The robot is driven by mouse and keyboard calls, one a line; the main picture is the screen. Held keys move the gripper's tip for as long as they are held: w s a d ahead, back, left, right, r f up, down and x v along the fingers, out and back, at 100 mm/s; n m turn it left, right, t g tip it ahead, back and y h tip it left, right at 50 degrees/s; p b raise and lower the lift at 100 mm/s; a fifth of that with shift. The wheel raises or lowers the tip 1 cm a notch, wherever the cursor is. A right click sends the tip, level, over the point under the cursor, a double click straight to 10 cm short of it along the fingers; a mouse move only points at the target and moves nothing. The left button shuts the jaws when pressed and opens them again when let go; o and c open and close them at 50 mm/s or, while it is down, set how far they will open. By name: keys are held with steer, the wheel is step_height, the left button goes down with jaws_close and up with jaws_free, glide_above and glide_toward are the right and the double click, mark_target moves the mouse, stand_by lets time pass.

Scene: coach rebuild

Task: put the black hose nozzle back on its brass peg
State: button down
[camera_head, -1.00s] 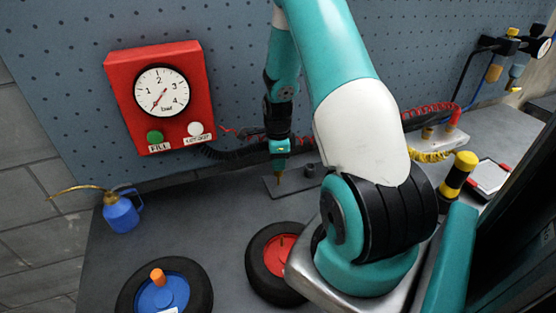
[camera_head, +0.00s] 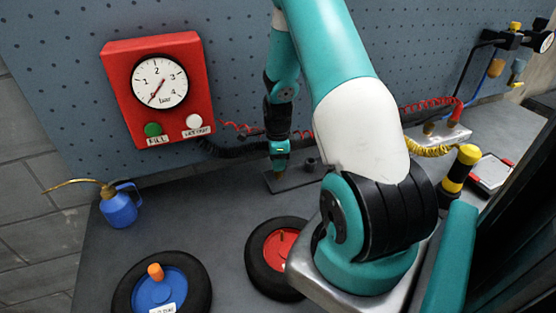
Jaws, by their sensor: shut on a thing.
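My gripper (camera_head: 280,168) points straight down over a dark plate (camera_head: 292,184) on the bench, in front of the pegboard. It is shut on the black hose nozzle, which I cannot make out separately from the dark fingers. A black coiled hose (camera_head: 232,153) runs from below the red gauge box toward the gripper. The brass peg (camera_head: 281,177) is directly under the fingertips, with only a little of it showing. I cannot tell whether the nozzle touches the peg or is around it. A short dark post (camera_head: 311,164) stands on the plate to the right.
A red gauge box (camera_head: 160,90) is on the pegboard. A metal block (camera_head: 446,135) with red and yellow coiled hoses is at right. The bench at left-centre is clear.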

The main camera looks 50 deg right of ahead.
steer(key=shift+f, duration=0.35)
steer(key=c, duration=0.8)
jaws_free()
steer(key=shift+o, duration=0.2)
steer(key=shift+r, duration=0.1)
step_height(320, 180, up, 17)
steer(key=b, duration=0.3)
steer(key=shift+r, duration=0.2)
